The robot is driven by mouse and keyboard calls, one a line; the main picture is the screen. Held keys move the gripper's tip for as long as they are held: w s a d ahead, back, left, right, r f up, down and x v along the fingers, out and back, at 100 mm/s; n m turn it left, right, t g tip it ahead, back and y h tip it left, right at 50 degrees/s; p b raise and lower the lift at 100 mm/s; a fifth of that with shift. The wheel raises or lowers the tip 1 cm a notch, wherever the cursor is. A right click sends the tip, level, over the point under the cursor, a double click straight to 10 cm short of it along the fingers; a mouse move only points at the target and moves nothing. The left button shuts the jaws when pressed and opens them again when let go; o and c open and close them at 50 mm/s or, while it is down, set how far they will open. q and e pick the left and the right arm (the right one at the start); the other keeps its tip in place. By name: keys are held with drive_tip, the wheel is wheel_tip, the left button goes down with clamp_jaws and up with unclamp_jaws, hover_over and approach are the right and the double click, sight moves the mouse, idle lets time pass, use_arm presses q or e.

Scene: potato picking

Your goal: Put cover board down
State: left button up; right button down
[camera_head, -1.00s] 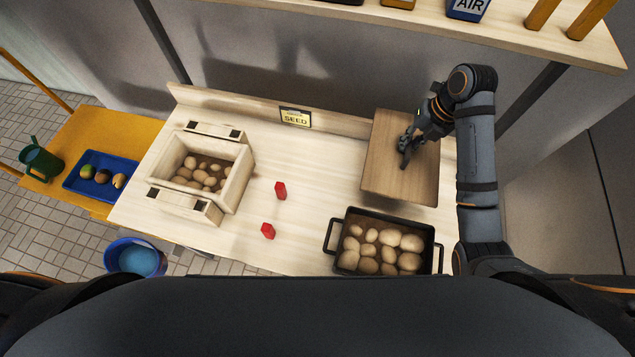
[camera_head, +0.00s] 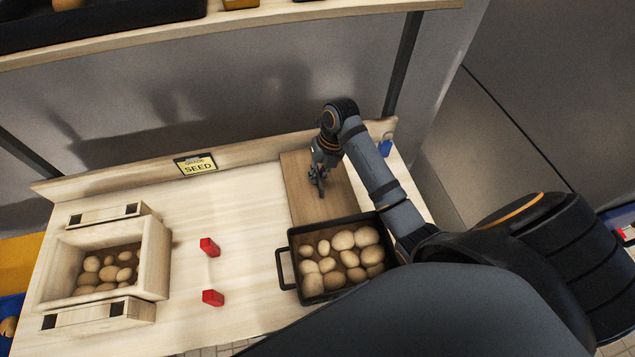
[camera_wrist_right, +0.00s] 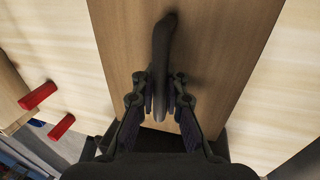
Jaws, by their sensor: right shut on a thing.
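The cover board (camera_head: 304,204) is a flat brown wooden panel at the back right of the workbench, behind the black tray. In the right wrist view the board (camera_wrist_right: 122,60) fills the middle, with a dark upright handle (camera_wrist_right: 161,50) on it. My right gripper (camera_head: 319,184) is over the board, and its fingers (camera_wrist_right: 160,95) are shut on the handle. The board looks flat and close to the bench top; I cannot tell whether it touches it. My left gripper is not in view.
A black tray of potatoes (camera_head: 286,262) stands just in front of the board. A wooden box of potatoes (camera_head: 156,262) is at the left. Two red blocks (camera_head: 209,247) stand between them. A SEED sign (camera_head: 195,164) is at the back edge, and a shelf (camera_head: 300,12) runs above.

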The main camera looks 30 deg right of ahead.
drive_tip(key=x, duration=0.3)
drive_tip(key=shift+d+f, duration=0.3)
drive_tip(key=shift+f, duration=0.15)
drive_tip(key=shift+f, duration=0.1)
drive_tip(key=c, duration=1.4)
unclamp_jaws()
drive_tip(key=shift+s, duration=0.1)
